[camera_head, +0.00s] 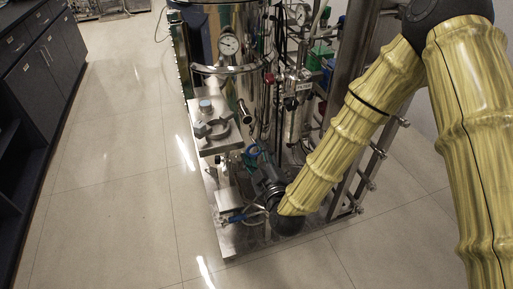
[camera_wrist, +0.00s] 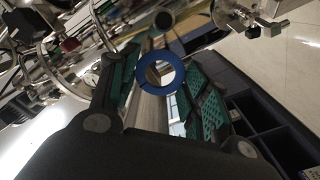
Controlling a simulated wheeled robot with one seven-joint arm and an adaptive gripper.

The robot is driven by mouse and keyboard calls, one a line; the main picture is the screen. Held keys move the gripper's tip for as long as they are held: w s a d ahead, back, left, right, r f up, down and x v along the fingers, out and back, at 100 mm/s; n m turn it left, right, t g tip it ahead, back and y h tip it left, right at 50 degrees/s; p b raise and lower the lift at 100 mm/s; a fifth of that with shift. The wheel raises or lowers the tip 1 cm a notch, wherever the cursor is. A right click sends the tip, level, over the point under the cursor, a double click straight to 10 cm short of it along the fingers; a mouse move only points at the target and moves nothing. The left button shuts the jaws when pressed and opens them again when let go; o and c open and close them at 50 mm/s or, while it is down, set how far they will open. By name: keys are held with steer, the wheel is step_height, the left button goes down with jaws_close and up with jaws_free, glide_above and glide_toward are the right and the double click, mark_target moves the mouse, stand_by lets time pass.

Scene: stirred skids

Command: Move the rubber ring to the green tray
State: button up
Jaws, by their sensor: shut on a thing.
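The blue rubber ring (camera_wrist: 160,91) shows in the wrist view between the teal-padded fingers of my gripper (camera_wrist: 165,88). My gripper is shut on it, with the ring's open hole facing the camera. In the head view my gripper (camera_head: 251,153) is at the end of my yellow-sleeved arm, in front of the steel vessel and above the skid's base. A green object (camera_head: 319,56) sits among the fittings at the back right. I cannot tell whether it is the green tray.
The steel vessel (camera_head: 228,80), pipes and valves crowd the space beside my gripper. A metal plate with a clamp (camera_head: 213,129) is just left of it. A blue-handled valve (camera_head: 238,217) is low on the skid. Dark cabinets (camera_head: 45,60) line the left; the floor between is clear.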

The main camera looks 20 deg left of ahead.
steer(key=shift+s+d+r+p, duration=0.1)
steer(key=shift+s+d+r, duration=0.15)
steer(key=shift+s, duration=0.6)
steer(key=shift+s+d+r+p, duration=0.1)
steer(key=shift+s+d+r, duration=0.15)
steer(key=shift+s, duration=0.55)
steer(key=shift+s+d+r+p, duration=0.15)
steer(key=shift+s+d, duration=0.15)
steer(key=shift+s, duration=0.55)
